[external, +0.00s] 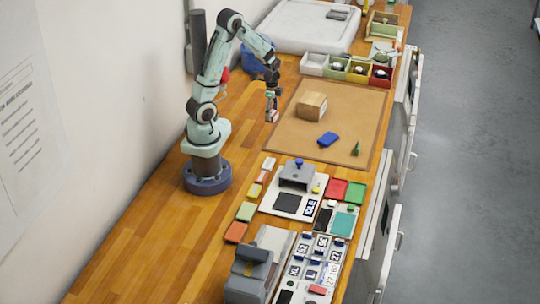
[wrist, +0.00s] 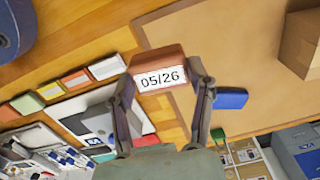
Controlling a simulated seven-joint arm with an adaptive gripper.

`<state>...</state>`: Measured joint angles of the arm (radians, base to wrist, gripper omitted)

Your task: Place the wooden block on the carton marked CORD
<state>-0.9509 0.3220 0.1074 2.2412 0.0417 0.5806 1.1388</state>
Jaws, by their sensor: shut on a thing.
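My gripper (external: 271,111) is shut on a reddish-brown block (wrist: 158,60) with a white label reading 05/26. I cannot tell for sure that this is the wooden block. In the wrist view the fingers (wrist: 161,88) grip it from both sides. In the external view the block is small, near the left edge of the tan mat, and its height over the table is hard to judge. A plain brown carton (external: 311,106) stands on the mat to the right of my gripper. It also shows at the right edge of the wrist view (wrist: 298,42). No CORD marking is readable.
A blue block (external: 328,139) and a small green piece (external: 355,149) lie on the mat (external: 290,141). Small coloured bins (external: 313,64) stand behind it. A stamp station (external: 297,177), coloured pads and a grey device (external: 255,270) occupy the front. Bare wood lies left of the mat.

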